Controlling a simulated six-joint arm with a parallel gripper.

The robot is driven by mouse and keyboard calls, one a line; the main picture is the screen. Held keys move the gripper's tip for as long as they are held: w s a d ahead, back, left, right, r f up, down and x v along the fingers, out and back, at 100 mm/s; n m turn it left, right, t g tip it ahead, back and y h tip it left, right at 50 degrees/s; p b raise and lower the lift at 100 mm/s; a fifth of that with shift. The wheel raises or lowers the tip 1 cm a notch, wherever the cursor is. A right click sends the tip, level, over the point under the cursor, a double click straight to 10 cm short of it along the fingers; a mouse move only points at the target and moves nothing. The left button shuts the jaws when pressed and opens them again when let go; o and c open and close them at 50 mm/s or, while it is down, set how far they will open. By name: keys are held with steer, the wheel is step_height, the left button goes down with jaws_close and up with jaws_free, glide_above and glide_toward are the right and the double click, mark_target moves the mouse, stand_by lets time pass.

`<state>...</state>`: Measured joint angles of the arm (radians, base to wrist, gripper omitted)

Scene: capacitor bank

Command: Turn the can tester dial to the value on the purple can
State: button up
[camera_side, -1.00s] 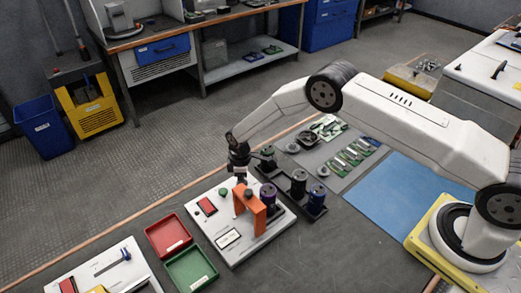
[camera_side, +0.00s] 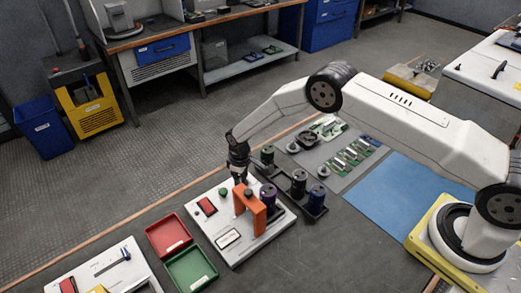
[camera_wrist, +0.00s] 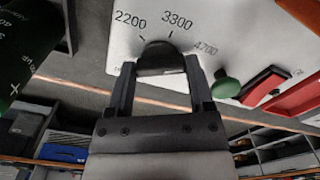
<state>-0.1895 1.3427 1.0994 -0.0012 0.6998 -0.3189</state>
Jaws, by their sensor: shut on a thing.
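My gripper (camera_wrist: 160,80) is shut on the black tester dial (camera_wrist: 161,60), one finger on each side. In the side view my gripper (camera_side: 239,180) is at the back edge of the white tester panel (camera_side: 231,254). The wrist view shows the marks 2200, 3300 and 4700 around the dial; 3300 is just above it. I cannot tell where its pointer aims. The purple can (camera_side: 268,195) stands upright on the panel beside the orange arch (camera_side: 250,211). The value on it is too small to read.
Green (camera_side: 267,155), dark (camera_side: 299,182) and blue (camera_side: 316,196) cans stand in a black holder close behind the panel. Red (camera_side: 168,236) and green (camera_side: 192,270) trays lie to the left.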

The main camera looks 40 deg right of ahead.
mark_target(242, 180)
steer(key=o, duration=1.2)
steer(key=shift+o, duration=0.2)
steer(key=shift+r, duration=0.1)
steer(key=shift+r, duration=3.8)
steer(key=shift+r, duration=0.1)
